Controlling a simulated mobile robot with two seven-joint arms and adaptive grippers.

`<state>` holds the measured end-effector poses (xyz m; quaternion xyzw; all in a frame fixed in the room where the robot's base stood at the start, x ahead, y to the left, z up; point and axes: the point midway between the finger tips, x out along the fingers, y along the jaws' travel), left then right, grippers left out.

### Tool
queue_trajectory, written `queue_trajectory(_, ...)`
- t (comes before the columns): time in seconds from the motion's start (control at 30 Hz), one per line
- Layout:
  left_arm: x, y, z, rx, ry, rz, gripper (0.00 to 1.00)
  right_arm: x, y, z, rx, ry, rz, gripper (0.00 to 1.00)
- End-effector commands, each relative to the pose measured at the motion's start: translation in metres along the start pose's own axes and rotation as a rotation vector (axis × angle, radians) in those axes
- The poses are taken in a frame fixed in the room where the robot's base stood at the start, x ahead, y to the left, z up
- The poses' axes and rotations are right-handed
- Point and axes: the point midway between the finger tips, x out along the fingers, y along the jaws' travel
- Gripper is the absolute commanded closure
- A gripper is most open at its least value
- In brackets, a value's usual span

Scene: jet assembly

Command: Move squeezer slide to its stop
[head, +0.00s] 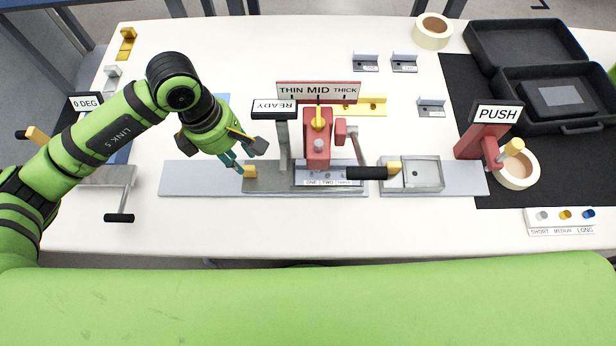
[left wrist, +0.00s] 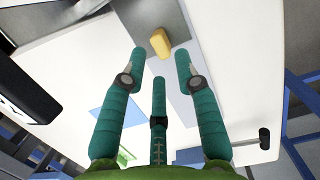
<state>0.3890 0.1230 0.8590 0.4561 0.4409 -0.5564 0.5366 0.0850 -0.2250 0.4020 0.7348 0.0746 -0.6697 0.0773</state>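The squeezer has a red body (head: 318,150) on a grey base in the middle of the table, under a THIN MID THICK sign (head: 318,91). A grey slide block (head: 268,180) lies at its left, with a yellow knob (head: 249,172) at the left end. The knob also shows in the left wrist view (left wrist: 160,43). My left gripper (head: 243,166) is at this knob, fingers pointing towards it. In the left wrist view its teal fingers (left wrist: 160,65) are apart, with the knob just beyond and between the tips. Contact cannot be told. My right gripper is not in view.
A READY sign (head: 274,109) stands close to the right of my left gripper. A black-handled lever (head: 366,173) and a grey tray (head: 413,175) are right of the squeezer. A red PUSH post (head: 482,140) stands further right. The front table strip is clear.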

Motion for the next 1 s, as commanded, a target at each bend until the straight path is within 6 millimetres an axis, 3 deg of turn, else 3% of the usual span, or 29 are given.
queue_trajectory(0.27,0.013,0.0,0.0,-0.001,0.0,0.0,0.69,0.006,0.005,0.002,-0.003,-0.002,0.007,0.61)
queue_trajectory(0.8,0.065,-0.002,0.0,0.0,0.001,-0.007,0.69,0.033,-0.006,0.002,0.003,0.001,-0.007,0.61)
queue_trajectory(1.0,0.07,-0.003,0.0,0.001,0.001,-0.009,0.69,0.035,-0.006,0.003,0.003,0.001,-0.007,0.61)
